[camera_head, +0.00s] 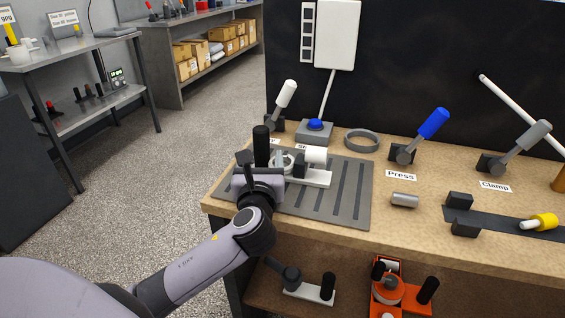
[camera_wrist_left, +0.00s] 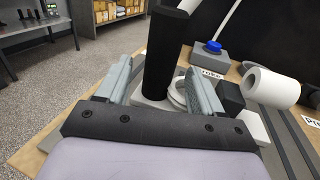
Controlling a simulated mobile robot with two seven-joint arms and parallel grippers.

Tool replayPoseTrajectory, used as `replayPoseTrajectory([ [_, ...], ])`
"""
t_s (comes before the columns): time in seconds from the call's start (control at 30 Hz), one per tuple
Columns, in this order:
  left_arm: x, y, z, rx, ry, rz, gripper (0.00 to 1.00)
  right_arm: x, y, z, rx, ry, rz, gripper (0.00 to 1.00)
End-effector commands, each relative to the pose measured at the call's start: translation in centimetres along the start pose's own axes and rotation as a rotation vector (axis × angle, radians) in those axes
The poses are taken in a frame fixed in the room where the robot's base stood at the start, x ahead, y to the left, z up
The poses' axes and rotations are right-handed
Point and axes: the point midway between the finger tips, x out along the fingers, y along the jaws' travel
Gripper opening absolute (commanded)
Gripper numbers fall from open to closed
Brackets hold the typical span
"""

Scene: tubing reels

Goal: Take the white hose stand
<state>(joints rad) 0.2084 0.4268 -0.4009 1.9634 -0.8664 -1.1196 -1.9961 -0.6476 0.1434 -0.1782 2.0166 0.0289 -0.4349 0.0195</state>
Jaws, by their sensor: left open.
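The white hose stand (camera_head: 318,179) is on the grey slotted plate (camera_head: 345,205) on the workbench. It has a white base, an upright black post (camera_head: 261,146), a black block and a white roll (camera_head: 316,155). In the left wrist view the post (camera_wrist_left: 163,50) stands between the two fingers of my left gripper (camera_wrist_left: 160,85), with the white roll (camera_wrist_left: 270,87) to the right. My left gripper (camera_head: 264,165) is open, with visible gaps beside the post. The gripper hides part of the stand in the head view. My right gripper is not in view.
A second white-based stand (camera_head: 305,293) and an orange stand (camera_head: 388,292) are on the lower shelf. Levers with white, blue (camera_head: 433,123) and grey (camera_head: 536,133) handles stand behind. A grey ring (camera_head: 361,140) and metal cylinder (camera_head: 405,200) lie on the bench.

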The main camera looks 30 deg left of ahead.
Motion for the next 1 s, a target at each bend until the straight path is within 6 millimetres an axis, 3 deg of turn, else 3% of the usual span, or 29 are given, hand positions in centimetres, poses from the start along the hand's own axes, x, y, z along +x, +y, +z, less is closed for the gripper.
replayPoseTrajectory([
  [0.3, 4.0, 0.1, 0.0, 0.000, -0.001, 0.002, 0.67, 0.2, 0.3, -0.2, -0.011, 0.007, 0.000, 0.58],
  [0.57, 4.4, 0.1, 0.0, -0.001, 0.001, 0.001, 0.67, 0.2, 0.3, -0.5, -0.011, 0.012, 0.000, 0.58],
  [0.6, 4.4, 0.1, 0.0, -0.001, 0.001, 0.001, 0.64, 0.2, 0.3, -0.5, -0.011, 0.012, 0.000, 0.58],
  [0.8, 4.3, 0.1, 0.0, -0.001, 0.001, 0.001, 0.02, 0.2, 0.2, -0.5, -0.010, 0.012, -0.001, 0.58],
  [1.0, 4.3, 0.1, 0.1, -0.002, -0.001, 0.001, 0.01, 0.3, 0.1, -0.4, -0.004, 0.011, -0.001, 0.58],
])
